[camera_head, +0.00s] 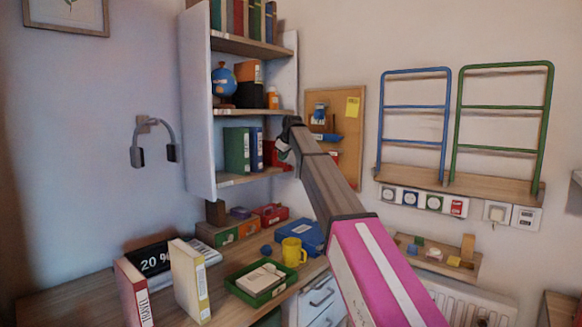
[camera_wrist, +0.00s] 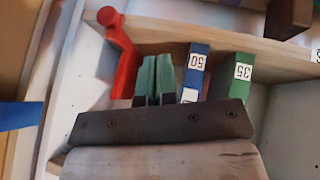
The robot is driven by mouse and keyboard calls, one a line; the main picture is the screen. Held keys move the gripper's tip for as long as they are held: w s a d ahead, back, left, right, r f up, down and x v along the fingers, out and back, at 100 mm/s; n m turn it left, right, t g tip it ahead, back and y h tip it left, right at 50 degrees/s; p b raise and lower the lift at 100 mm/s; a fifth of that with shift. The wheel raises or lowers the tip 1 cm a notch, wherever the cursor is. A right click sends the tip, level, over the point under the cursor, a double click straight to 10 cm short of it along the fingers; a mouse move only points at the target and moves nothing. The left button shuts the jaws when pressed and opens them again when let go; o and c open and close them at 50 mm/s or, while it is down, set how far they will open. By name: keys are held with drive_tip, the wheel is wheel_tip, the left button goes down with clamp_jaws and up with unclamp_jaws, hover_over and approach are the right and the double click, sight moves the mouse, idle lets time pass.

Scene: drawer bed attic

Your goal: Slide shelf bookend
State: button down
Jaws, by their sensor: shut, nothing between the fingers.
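The red bookend (camera_wrist: 122,52) stands on the lower shelf, to the left of my gripper in the wrist view. My gripper (camera_wrist: 155,62) has teal fingers, shut with nothing between them. It is between the bookend and a blue book (camera_wrist: 195,72) marked 50. A green book (camera_wrist: 238,76) marked 35 is beside the blue one. In the head view my gripper (camera_head: 283,150) reaches the right end of the lower shelf (camera_head: 250,177). The red bookend (camera_head: 270,154) shows there partly, behind my arm. Whether the fingers touch the bookend, I cannot tell.
The shelf unit has a white side panel (camera_head: 198,100) at left. The desk below carries a yellow mug (camera_head: 293,252), a green tray (camera_head: 262,283) and standing books. A corkboard (camera_head: 350,120) hangs right of the shelves.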

drive_tip(key=w+f, duration=0.2)
drive_tip(key=w+f+h, duration=0.1)
drive_tip(key=w+f, duration=0.1)
drive_tip(key=w+f+h, duration=0.1)
drive_tip(key=w+f, duration=0.1)
drive_tip(key=w, duration=0.1)
drive_tip(key=shift+w+d+m, duration=0.1)
drive_tip(key=shift+d+m, duration=0.2)
drive_tip(key=shift+w+d+f, duration=0.2)
drive_tip(key=shift+w+d, duration=0.1)
drive_tip(key=shift+w, duration=0.2)
drive_tip(key=w+d, duration=0.2)
drive_tip(key=w, duration=0.1)
drive_tip(key=shift+w+d, duration=0.2)
drive_tip(key=shift+d, duration=0.1)
drive_tip(key=shift+s, duration=0.1)
